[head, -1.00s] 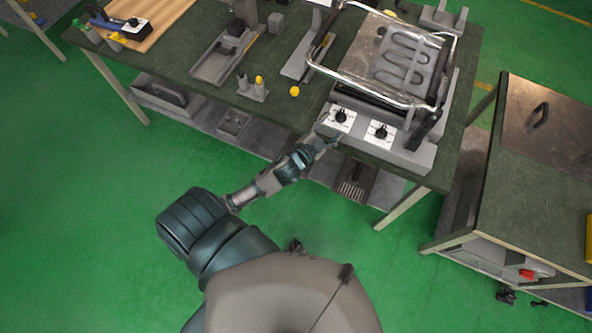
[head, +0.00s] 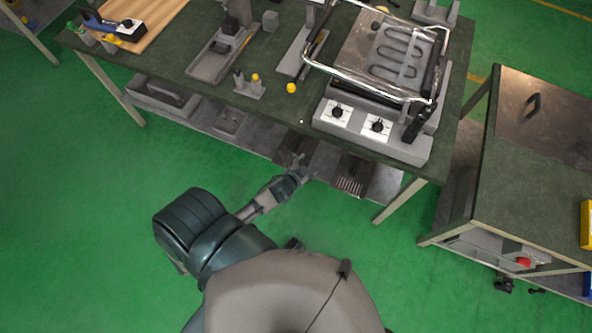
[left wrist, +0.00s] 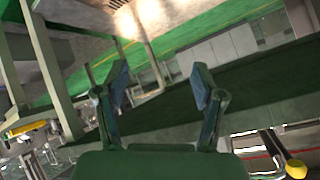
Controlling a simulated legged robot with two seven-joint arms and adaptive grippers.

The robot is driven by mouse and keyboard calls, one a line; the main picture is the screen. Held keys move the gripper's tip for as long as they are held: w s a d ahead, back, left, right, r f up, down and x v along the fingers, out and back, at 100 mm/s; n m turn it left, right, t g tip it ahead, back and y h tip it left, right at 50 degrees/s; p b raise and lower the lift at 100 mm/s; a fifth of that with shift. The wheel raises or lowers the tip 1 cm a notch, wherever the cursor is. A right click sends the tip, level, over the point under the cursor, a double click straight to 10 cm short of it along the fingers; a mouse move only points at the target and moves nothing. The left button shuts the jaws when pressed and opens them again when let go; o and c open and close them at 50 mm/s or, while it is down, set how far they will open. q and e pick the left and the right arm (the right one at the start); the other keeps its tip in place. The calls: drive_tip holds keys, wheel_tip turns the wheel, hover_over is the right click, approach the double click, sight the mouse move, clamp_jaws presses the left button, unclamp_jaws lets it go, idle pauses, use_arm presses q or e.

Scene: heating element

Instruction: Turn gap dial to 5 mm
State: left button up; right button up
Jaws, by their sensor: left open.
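In the head view a grey heating device (head: 345,123) stands at the front of the workbench. Its front panel carries two black dials on white plates, a left dial (head: 337,111) and a right dial (head: 377,125). Their markings are too small to read, so I cannot tell which is the gap dial. My left gripper (head: 303,163) is below and in front of the bench edge, apart from both dials. In the left wrist view the left gripper (left wrist: 160,88) has its two fingers spread with nothing between them. My right gripper is in neither view.
The green workbench (head: 200,95) holds a press with a wire-frame handle (head: 365,90), a small stand (head: 249,87), a yellow knob (head: 291,88) and a wooden board (head: 145,25). A second table (head: 540,150) stands at the right. The floor left of my arm is clear.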

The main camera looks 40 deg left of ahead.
use_arm(q)
drive_tip(key=s+f+g, duration=0.2)
drive_tip(key=s+f, duration=0.4)
drive_tip(key=f, duration=0.4)
drive_tip(key=shift+s+d+f+n+g, duration=0.2)
drive_tip(key=shift+s+f+n+g, duration=0.1)
drive_tip(key=shift+f+g, duration=0.1)
